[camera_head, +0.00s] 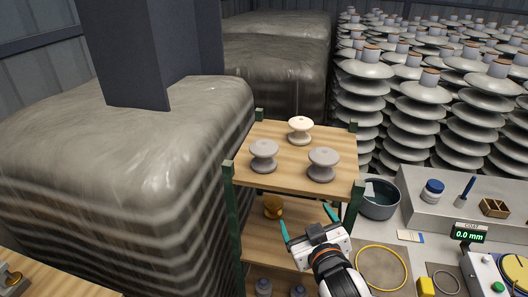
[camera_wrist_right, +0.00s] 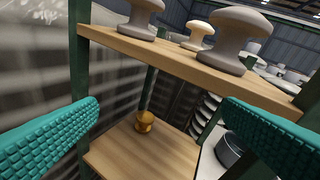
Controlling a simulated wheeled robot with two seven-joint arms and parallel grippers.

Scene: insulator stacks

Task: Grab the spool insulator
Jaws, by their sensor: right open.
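Two grey spool insulators (camera_head: 264,155) (camera_head: 323,164) and one cream spool insulator (camera_head: 300,130) stand upright on the top wooden shelf (camera_head: 281,178). A smaller amber-brown spool-like piece (camera_head: 273,207) stands on the shelf below. It also shows in the right wrist view (camera_wrist_right: 145,122), between and beyond the fingers. My right gripper (camera_head: 306,221) is open and empty, in front of the rack below the top shelf's level. Its teal ribbed fingers (camera_wrist_right: 165,130) are spread wide, apart from every spool. My left gripper is not in view.
Green rack posts (camera_head: 233,215) flank the shelves. Right of the rack are a grey bucket (camera_head: 380,199), a yellow ring (camera_head: 381,268) and a gauge reading 0.0 mm (camera_head: 469,234). Wrapped stacks (camera_head: 120,130) stand left; tall disc insulator stacks (camera_head: 425,120) stand behind. The lower shelf has bare room.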

